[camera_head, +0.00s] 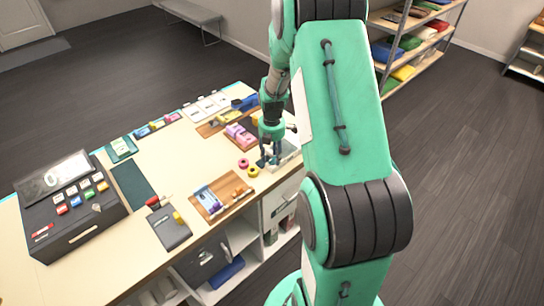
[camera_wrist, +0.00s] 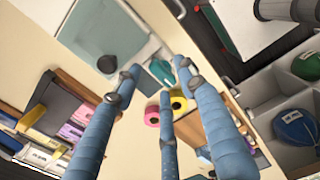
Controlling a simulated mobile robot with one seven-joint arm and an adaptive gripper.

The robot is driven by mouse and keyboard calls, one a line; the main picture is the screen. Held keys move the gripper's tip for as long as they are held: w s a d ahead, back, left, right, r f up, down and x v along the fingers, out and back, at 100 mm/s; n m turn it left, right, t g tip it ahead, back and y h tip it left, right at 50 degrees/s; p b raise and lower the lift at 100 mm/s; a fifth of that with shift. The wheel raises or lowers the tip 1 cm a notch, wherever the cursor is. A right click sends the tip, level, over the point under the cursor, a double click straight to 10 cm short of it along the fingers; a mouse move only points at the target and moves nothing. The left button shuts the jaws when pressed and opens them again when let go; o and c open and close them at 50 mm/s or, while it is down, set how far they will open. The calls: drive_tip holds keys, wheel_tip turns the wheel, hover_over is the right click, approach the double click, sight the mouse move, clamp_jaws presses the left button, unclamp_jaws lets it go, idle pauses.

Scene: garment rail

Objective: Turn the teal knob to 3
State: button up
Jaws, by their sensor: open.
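The teal knob (camera_wrist: 182,68) shows in the wrist view near the edge of a pale box (camera_wrist: 103,32). In the head view my gripper (camera_head: 268,158) points down at the pale box (camera_head: 289,152) at the table's right edge. The knob and its number marks cannot be made out there.
A pink ring (camera_head: 243,163) and a yellow ring (camera_head: 253,171) lie just left of my gripper. A wooden tray (camera_head: 225,212) and a dark cash register (camera_head: 70,207) stand farther left. Purple and pink items (camera_head: 240,133) lie behind. Open shelving (camera_head: 238,238) is below the table's front edge.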

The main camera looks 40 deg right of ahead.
drive_tip(key=shift+f, duration=0.1)
clamp_jaws()
